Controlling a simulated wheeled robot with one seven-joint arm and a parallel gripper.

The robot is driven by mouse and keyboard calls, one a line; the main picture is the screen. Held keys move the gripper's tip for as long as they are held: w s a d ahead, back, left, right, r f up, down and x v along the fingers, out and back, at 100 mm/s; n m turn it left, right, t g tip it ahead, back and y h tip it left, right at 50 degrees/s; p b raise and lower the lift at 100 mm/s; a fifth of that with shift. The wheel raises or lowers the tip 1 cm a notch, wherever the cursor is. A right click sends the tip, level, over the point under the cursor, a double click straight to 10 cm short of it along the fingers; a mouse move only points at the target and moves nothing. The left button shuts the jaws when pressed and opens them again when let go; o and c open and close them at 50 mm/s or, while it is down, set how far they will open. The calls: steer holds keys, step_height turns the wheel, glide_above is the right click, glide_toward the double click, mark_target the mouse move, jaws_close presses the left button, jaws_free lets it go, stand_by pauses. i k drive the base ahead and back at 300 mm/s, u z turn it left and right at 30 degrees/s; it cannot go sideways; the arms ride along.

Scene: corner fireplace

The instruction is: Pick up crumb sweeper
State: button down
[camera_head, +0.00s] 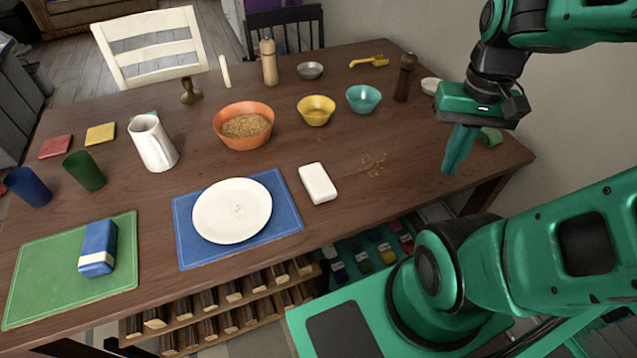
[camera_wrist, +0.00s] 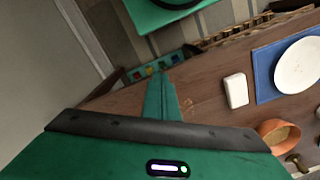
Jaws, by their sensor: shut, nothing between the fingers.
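A yellow brush-like tool with a handle (camera_head: 370,61) lies at the far side of the table and looks most like the crumb sweeper. I cannot make it out in the wrist view. My gripper (camera_head: 450,168) is shut and empty, pointing down over the right part of the table, nearer and to the right of the yellow tool and well apart from it. In the wrist view the closed fingers (camera_wrist: 160,75) show over the tabletop. Crumbs (camera_head: 372,163) are scattered on the wood left of my gripper.
A dark pepper mill (camera_head: 404,77) and a teal bowl (camera_head: 363,99) stand near the yellow tool. A white block (camera_head: 318,183) lies beside the blue placemat (camera_head: 285,222) with its white plate (camera_head: 232,210). A green object (camera_head: 490,137) sits behind my gripper. The table around the crumbs is clear.

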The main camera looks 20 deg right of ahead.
mark_target(320, 189)
steer(key=z, duration=0.9)
steer(key=k, duration=1.05)
steer(key=u, duration=1.4)
steer(key=i, duration=1)
steer(key=z, duration=0.05)
